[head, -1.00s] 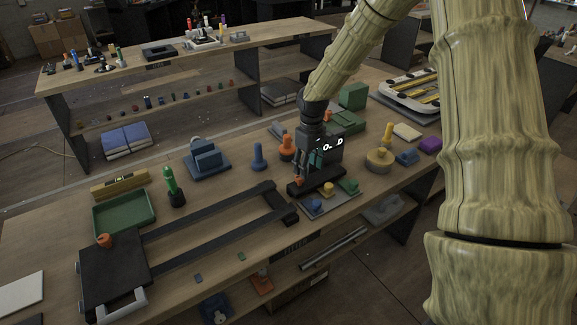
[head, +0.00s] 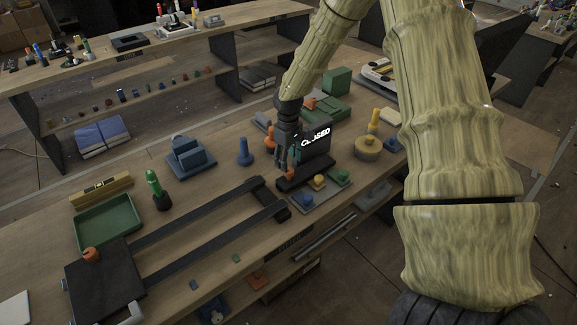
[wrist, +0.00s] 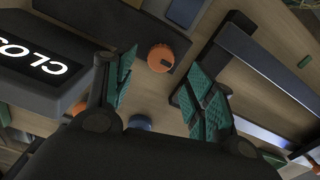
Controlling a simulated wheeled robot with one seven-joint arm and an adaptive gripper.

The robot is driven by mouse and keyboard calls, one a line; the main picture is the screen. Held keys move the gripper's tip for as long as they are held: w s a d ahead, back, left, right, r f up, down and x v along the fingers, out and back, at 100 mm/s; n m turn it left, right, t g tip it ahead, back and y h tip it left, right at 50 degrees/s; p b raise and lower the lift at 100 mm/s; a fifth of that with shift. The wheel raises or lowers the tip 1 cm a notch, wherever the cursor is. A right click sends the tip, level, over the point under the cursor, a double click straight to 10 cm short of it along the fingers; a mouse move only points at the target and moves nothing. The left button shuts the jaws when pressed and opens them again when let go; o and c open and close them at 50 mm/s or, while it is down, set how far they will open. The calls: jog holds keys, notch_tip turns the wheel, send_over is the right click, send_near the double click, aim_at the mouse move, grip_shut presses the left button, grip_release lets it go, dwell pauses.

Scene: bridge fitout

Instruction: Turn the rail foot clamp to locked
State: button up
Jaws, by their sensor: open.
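My gripper (head: 284,168) points down beside a dark box whose lit display (head: 316,137) reads "CLOSED". Its teal-padded fingers are apart and empty in the wrist view (wrist: 160,85). An orange knob (wrist: 160,58) on a dark base (wrist: 110,14) shows between and beyond the fingertips, apart from both. The same knob (head: 290,174) is small and partly hidden by the gripper in the head view. A black twin-bar rail (head: 196,240) lies left of it, with another orange knob (head: 91,255) on its end plate. No label shows which part is the rail foot clamp.
Blue (head: 244,153) and orange (head: 270,138) pegs stand behind-left. A green tray (head: 107,222) and a green-handled tool (head: 156,188) are further left. The bench front edge is near the rail.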

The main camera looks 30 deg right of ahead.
aim_at(289, 170)
jog(key=shift+s+f+p, duration=0.1)
jog(key=shift+f+p, duration=0.55)
jog(key=shift+f, duration=1.6)
jog(key=c, duration=1)
